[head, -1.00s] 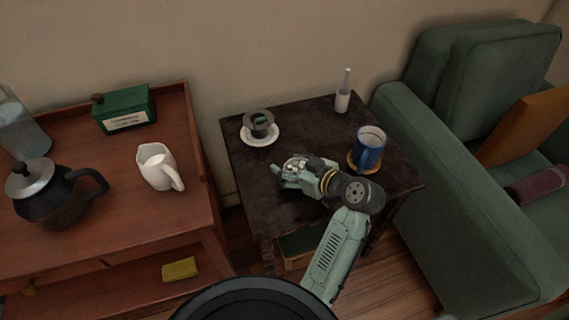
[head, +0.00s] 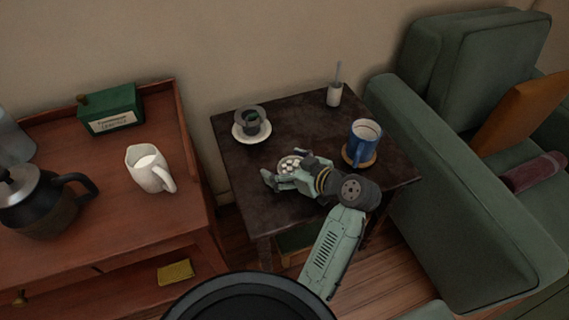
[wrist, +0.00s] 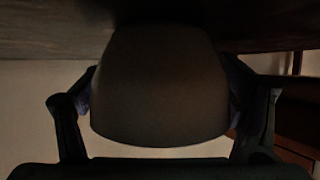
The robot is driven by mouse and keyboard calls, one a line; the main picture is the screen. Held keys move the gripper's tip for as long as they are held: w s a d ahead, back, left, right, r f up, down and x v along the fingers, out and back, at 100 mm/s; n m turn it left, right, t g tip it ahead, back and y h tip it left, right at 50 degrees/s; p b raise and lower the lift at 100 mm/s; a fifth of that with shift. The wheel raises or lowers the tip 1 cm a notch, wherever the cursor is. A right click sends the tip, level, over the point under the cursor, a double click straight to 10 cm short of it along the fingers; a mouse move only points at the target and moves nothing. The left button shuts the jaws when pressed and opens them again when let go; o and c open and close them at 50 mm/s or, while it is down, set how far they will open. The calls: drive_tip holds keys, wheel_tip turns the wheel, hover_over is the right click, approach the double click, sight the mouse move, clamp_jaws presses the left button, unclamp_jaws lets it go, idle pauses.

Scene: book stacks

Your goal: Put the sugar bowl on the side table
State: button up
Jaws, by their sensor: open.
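The sugar bowl (head: 291,162), with white cubes showing in it, is at the front middle of the dark side table (head: 235,165) and appears to rest on its top. My gripper (head: 287,174) is at the bowl's near side, open, with a finger out to its left. In the wrist view the bowl's dark rounded side (wrist: 158,90) fills the space between the two spread fingers. Whether the fingers touch it is hard to tell there.
A wooden cabinet (head: 110,225) is left, a green armchair (head: 425,185) right.

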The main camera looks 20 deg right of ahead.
drive_tip(key=shift+s+d+r, duration=0.1)
drive_tip(key=shift+r, duration=0.05)
drive_tip(key=v, duration=1.1)
drive_tip(key=shift+s+d+r, duration=0.15)
drive_tip(key=shift+s, duration=0.15)
